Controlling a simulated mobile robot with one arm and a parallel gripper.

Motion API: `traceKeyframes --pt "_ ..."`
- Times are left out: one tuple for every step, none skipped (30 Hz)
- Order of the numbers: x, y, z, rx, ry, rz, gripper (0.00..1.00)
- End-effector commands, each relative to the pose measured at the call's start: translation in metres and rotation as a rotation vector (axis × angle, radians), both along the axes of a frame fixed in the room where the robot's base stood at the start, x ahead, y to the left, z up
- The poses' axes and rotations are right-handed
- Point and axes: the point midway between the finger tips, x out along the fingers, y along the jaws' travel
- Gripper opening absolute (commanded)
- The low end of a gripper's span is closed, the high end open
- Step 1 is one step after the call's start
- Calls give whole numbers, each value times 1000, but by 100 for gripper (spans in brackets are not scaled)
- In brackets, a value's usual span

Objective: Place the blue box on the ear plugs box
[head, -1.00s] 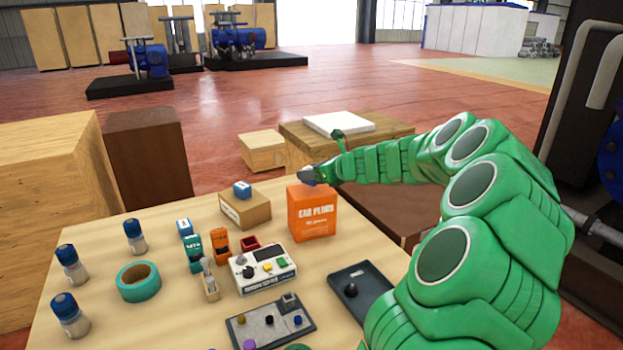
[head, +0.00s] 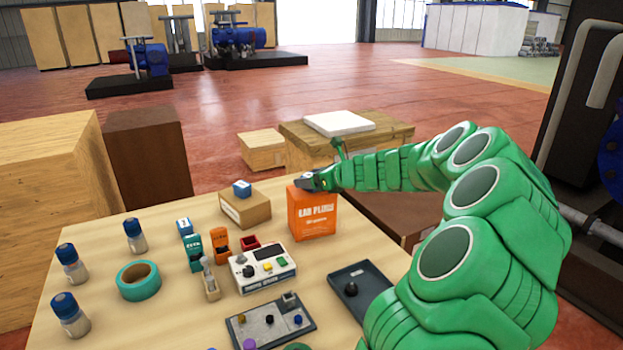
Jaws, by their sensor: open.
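The orange ear plugs box (head: 312,217) stands upright near the far right edge of the table. My gripper (head: 305,182) is at the top of this box, seen small and from behind. Its jaws are open, but the fingertips are hard to make out, and I cannot tell if they touch the box. A small blue box (head: 242,188) sits on a brown cardboard box (head: 246,210), left of the ear plugs box and apart from my gripper.
A white device (head: 265,268) with buttons, an orange dispenser (head: 220,244) and a dark tray (head: 358,290) are on the table. Teal tape (head: 139,281) and blue-capped bottles (head: 71,263) are at left. My arm covers the table's right side.

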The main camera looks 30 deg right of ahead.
Motion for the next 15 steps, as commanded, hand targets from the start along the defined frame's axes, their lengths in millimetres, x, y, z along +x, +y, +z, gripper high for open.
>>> traceKeyframes --pt "0 0 1 0 0 0 74" --pt "0 0 2 0 0 -1 74" --pt "-1 -1 3 0 0 -1 74" --pt "-3 -2 4 1 0 -1 74" --pt "-5 -3 5 1 -1 -2 74" --pt "-8 -4 6 1 -1 -2 74" --pt "-10 -5 7 1 -1 -2 74" --pt "-13 -7 9 0 -1 -3 74" --pt "-18 -9 11 0 -1 -4 74" --pt "-21 -11 12 -1 0 -4 74" --pt "-25 -12 14 -1 -1 -4 74" --pt "-30 -15 16 -2 -1 -5 74" --pt "-34 -16 18 -3 -1 -5 74" --pt "-37 -18 20 -3 -1 -4 74" --pt "-42 -20 22 -3 -1 -5 74"
